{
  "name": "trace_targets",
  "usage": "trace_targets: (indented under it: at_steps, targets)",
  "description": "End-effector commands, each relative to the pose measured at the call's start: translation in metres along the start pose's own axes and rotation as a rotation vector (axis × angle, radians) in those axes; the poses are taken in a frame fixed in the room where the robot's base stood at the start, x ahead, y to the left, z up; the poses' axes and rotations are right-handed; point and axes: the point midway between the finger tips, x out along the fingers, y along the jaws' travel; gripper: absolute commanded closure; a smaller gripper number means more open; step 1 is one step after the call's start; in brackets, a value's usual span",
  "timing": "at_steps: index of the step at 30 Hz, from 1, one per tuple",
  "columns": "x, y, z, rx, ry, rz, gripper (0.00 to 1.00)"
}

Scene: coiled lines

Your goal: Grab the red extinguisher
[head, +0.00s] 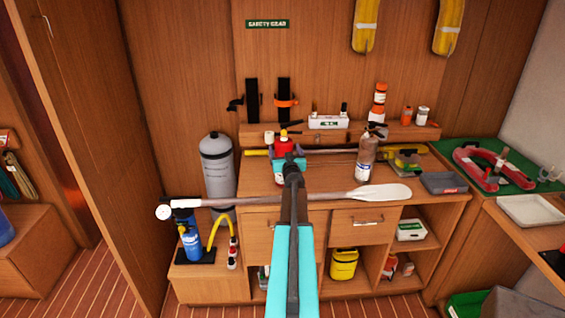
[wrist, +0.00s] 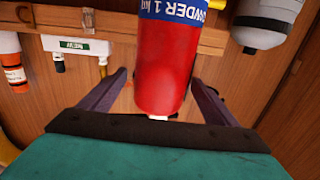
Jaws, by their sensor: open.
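The red extinguisher (head: 283,146) stands on the wooden counter in the head view, with a black and yellow top. My gripper (head: 287,154) hides its middle. In the wrist view the extinguisher (wrist: 165,65) appears upside down, with a blue label band at the upper edge. My gripper (wrist: 158,77) is open, one dark finger on each side of the red body. Gaps show between the fingers and the body. The extinguisher's top is out of the wrist view.
A brownish extinguisher (head: 366,155) stands to the right. A grey tank (head: 217,165) is at the left. A paddle (head: 380,192) lies along the counter's front, passing behind my arm. A yellow-ended pole (head: 330,151) lies behind. A white box (head: 328,122) sits on the back ledge.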

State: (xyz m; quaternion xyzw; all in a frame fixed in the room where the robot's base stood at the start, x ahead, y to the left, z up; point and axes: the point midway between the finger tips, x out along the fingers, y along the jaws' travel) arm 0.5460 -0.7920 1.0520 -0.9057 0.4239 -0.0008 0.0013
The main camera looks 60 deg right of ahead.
Motion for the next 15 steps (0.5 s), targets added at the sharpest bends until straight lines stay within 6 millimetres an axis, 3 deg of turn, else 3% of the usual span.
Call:
trace_targets:
  at_steps: [6,15]
  targets:
    - [0.0138,0.0000,0.0002,-0.001,0.000,0.000,0.17]
    - [0.0146,-0.0002,0.0005,-0.001,0.000,0.000,0.17]
